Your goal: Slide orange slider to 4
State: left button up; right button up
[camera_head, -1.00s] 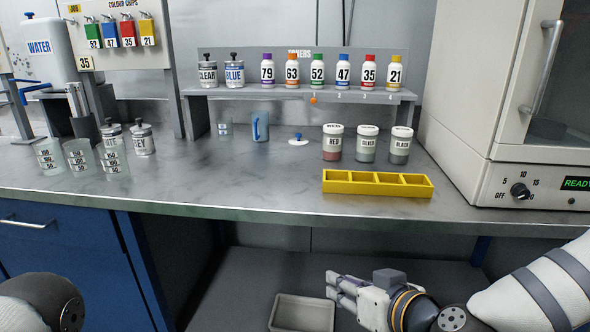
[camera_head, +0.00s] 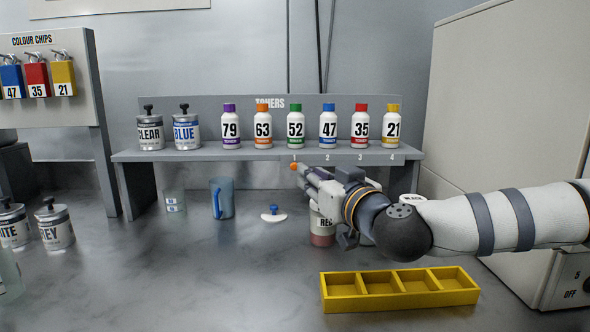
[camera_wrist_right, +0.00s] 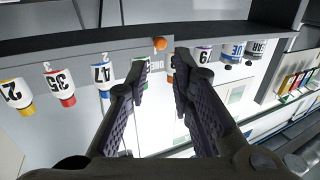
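The orange slider (camera_head: 294,167) is a small orange knob at the front edge of the toner shelf (camera_head: 135,156), just below the mark 1. The marks 2, 3 and 4 run to its right along that edge. My right gripper (camera_head: 304,173) is raised at the shelf front, its fingertips close to the slider. In the right wrist view the slider (camera_wrist_right: 160,43) shows between and just beyond the two open fingertips (camera_wrist_right: 160,62). I cannot tell whether either finger touches it. My left gripper is out of view.
Toner bottles (camera_head: 295,128) and paint cans (camera_head: 186,130) stand on the shelf. A jar marked RED (camera_head: 322,230) stands below my right gripper, with another jar partly hidden behind my arm. A blue jug (camera_head: 222,198) and a yellow tray (camera_head: 400,303) are on the bench.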

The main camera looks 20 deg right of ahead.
aim_at(296, 166)
jog(key=w, duration=0.6)
jog(key=shift+a+f+b, duration=0.3)
jog(key=shift+a, duration=0.05)
jog(key=shift+w+r, duration=0.15)
jog(key=shift+w, duration=0.45)
grip_shut()
